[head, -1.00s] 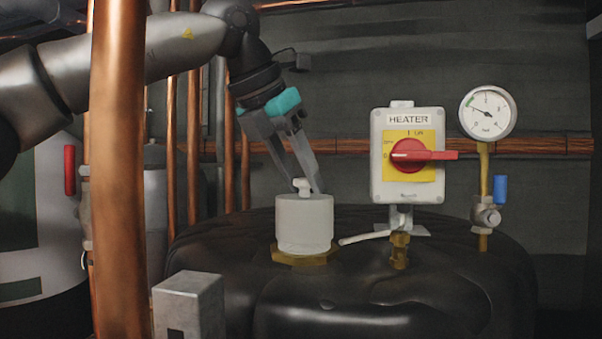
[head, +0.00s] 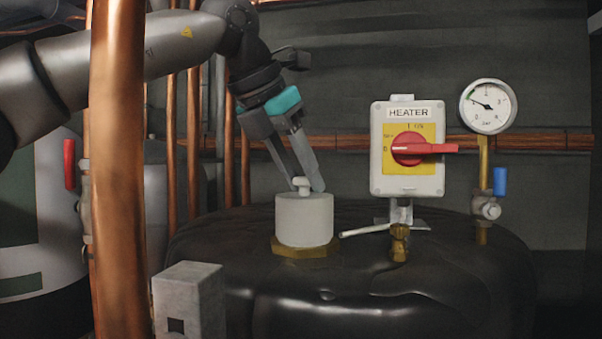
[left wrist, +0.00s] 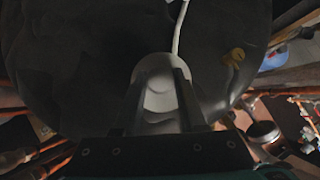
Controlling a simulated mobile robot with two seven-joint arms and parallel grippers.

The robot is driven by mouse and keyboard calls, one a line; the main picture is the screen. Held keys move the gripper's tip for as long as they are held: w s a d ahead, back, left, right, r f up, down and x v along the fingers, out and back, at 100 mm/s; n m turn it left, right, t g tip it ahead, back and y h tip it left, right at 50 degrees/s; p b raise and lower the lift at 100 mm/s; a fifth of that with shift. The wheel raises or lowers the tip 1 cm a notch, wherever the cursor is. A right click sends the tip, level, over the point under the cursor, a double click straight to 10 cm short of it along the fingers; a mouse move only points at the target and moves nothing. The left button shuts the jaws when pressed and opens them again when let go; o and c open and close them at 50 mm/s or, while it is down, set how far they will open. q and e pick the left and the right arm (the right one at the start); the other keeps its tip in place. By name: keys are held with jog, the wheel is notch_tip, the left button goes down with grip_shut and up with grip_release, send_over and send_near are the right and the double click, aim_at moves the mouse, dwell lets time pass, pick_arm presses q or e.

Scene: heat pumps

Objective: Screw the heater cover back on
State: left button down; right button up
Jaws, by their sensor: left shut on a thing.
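The heater cover is a light grey cylinder (head: 304,221) with a small knob (head: 301,184) on top. It stands upright on a brass hexagonal fitting (head: 305,250) on the black tank. My left gripper (head: 308,186) comes down at a slant from the upper left and is shut on the knob. In the left wrist view the cover (left wrist: 160,75) lies between the two fingers, and the fingers hide part of it. Whether the cover's thread is engaged cannot be seen. My right gripper is not in view.
A heater switch box (head: 407,180) with a red handle stands right of the cover, with a pressure gauge (head: 488,106) beyond it. A white cable (head: 364,231) runs beside the cover. A thick copper pipe (head: 118,170) stands in front on the left, near a grey box (head: 188,300).

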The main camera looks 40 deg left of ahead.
pick_arm(q)
jog(key=shift+f, duration=0.1)
dwell(0.3)
jog(key=shift+m+h+p, duration=0.6)
jog(key=shift+m+p, duration=0.5)
jog(key=shift+p, duration=0.3)
jog(key=shift+a+m+h, duration=0.1)
jog(key=shift+m+h, duration=0.3)
jog(key=shift+m, duration=0.2)
jog(key=shift+m+h, duration=0.4)
jog(key=shift+m, duration=0.2)
jog(key=shift+w+a+m+g+h, duration=0.1)
jog(key=shift+m+g+h, duration=0.5)
jog(key=shift+m, duration=0.6)
